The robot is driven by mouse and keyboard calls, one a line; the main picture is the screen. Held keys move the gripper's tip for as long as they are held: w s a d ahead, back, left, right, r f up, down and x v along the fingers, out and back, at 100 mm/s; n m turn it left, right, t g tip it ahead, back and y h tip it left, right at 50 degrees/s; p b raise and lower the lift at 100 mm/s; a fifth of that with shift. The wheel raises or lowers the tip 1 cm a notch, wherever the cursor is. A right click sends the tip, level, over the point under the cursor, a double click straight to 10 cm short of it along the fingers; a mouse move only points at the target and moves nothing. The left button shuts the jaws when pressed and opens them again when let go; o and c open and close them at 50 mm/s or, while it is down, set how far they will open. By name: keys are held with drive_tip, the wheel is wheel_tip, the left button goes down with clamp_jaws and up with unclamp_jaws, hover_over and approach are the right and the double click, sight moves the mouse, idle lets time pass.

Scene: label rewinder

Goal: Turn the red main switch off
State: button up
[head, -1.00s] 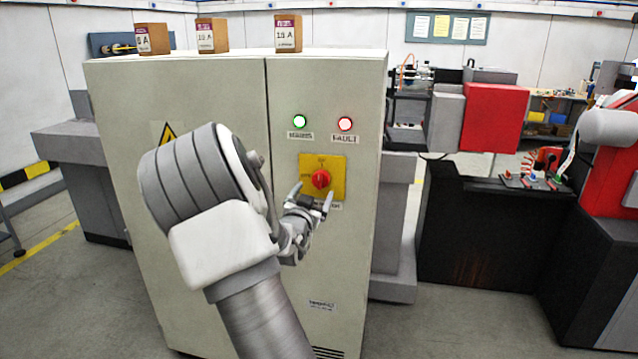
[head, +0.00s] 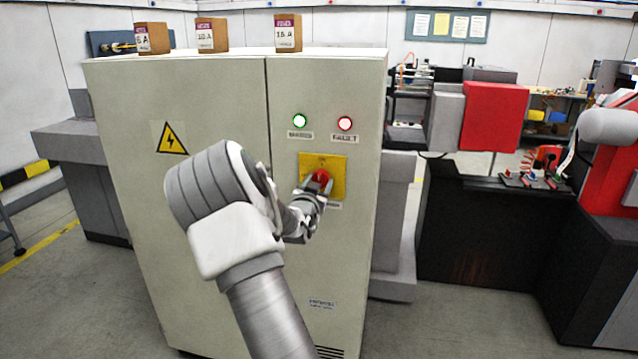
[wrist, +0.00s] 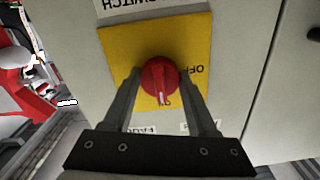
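The red main switch (head: 321,176) is a round knob on a yellow plate (head: 338,163) on the cabinet's right door. In the wrist view the knob (wrist: 160,76) shows upside down against its lettering. Its white mark points at the word ON; OFF stands to the right of the knob. My gripper (head: 316,183) is at the knob, one finger on each side. In the wrist view my gripper's fingers (wrist: 160,74) lie close against the knob's sides and look shut on it. The exact contact is too small to see.
The grey cabinet (head: 200,100) has a green lamp (head: 300,121) and a red lamp (head: 345,124) above the switch. Several small boxes stand on its top. To the right are a dark machine bench (head: 470,230) and a red panel (head: 492,118).

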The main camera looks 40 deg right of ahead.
drive_tip(key=c, duration=0.8)
drive_tip(key=shift+n, duration=0.4)
drive_tip(key=n+b, duration=0.1)
drive_tip(key=n, duration=0.2)
drive_tip(key=shift+f+n+b, duration=0.1)
drive_tip(key=shift+n+b, duration=0.3)
drive_tip(key=n, duration=0.4)
drive_tip(key=shift+n, duration=0.3)
drive_tip(key=n, duration=0.4)
drive_tip(key=shift+b, duration=0.4)
drive_tip(key=shift+n+b, duration=0.3)
drive_tip(key=shift+n, duration=2.2)
